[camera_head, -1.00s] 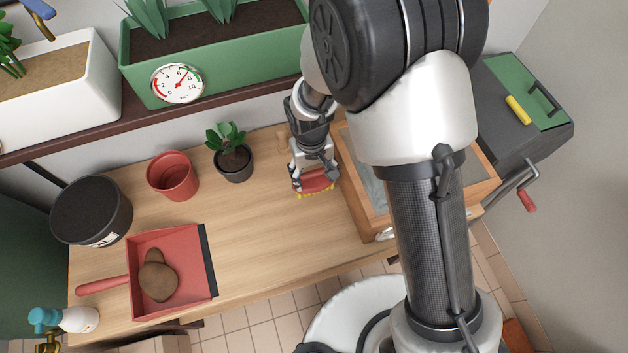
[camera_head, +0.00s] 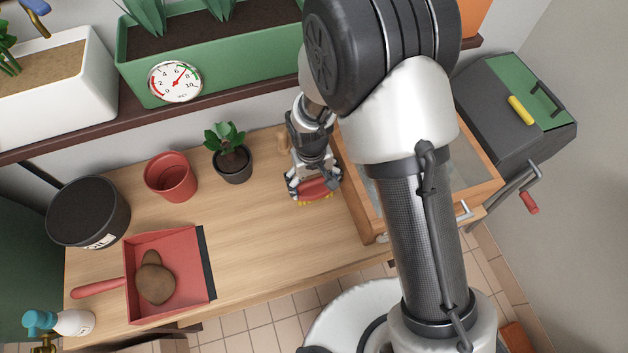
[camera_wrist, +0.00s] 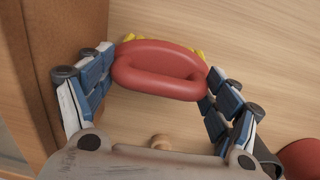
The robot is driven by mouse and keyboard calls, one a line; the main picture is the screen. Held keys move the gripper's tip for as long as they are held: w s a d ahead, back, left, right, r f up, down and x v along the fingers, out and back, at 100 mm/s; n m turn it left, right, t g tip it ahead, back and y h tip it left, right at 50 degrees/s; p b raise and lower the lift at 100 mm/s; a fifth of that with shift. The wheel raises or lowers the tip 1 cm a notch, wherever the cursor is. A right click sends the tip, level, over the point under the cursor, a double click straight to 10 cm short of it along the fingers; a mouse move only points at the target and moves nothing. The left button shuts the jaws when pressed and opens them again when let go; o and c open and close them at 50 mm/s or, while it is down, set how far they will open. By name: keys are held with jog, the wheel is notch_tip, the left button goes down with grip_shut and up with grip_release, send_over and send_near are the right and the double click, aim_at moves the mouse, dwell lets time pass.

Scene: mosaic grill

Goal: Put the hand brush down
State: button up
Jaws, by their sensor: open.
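The hand brush (camera_head: 318,188) has a red loop handle and yellow bristles. It is at the wooden table's (camera_head: 262,230) right part, beside the wooden-framed box. In the wrist view the brush (camera_wrist: 160,72) lies across the space between the fingers, bristles on the far side. My gripper (camera_head: 314,190) is open, with one finger at each end of the brush; in the wrist view the gripper (camera_wrist: 159,66) has its fingers spread wide. The brush seems to be at the tabletop, but its underside is hidden, and I cannot tell whether the fingers touch its ends.
The wooden-framed box (camera_head: 352,196) stands close to the right. A potted plant (camera_head: 230,158), a red pot (camera_head: 171,178), a black bucket (camera_head: 88,212) and a red dustpan (camera_head: 166,243) with a brown lump are to the left. A small wooden peg (camera_wrist: 160,141) is behind. The middle table is clear.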

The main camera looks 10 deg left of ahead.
notch_tip(320, 180, up, 12)
jog(key=p, duration=0.3)
jog(key=shift+s+a+r+p, duration=0.15)
jog(key=shift+a+p, duration=0.05)
jog(key=shift+p, duration=0.2)
